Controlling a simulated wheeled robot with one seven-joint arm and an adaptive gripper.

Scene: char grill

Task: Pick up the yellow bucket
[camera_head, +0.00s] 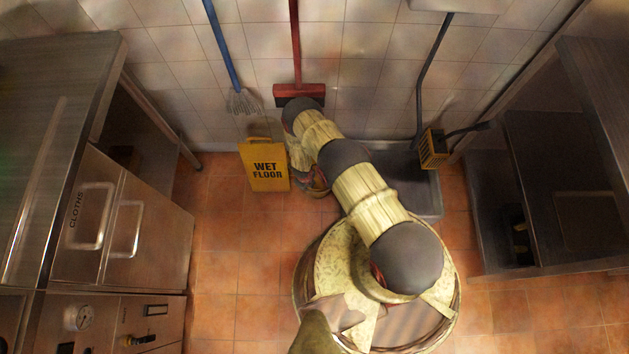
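No plain bucket shape shows clearly. The nearest match is a small yellow, box-like thing with dark slots (433,150) and a dark handle, right of centre by the back wall. It sits at the right edge of a grey basin (427,190). My arm reaches from the bottom centre up towards the wall, then bends back down. Its end, with my gripper (316,184), is low beside the wet floor sign, left of the basin and well apart from the yellow thing. The arm covers most of the gripper, so its fingers cannot be made out.
A yellow wet floor sign (265,168) stands left of my gripper. A blue-handled mop (222,50) and a red broom (299,90) lean on the tiled wall. Steel units (130,215) line the left, dark shelving (545,190) the right. Floor tiles (240,270) at lower left are clear.

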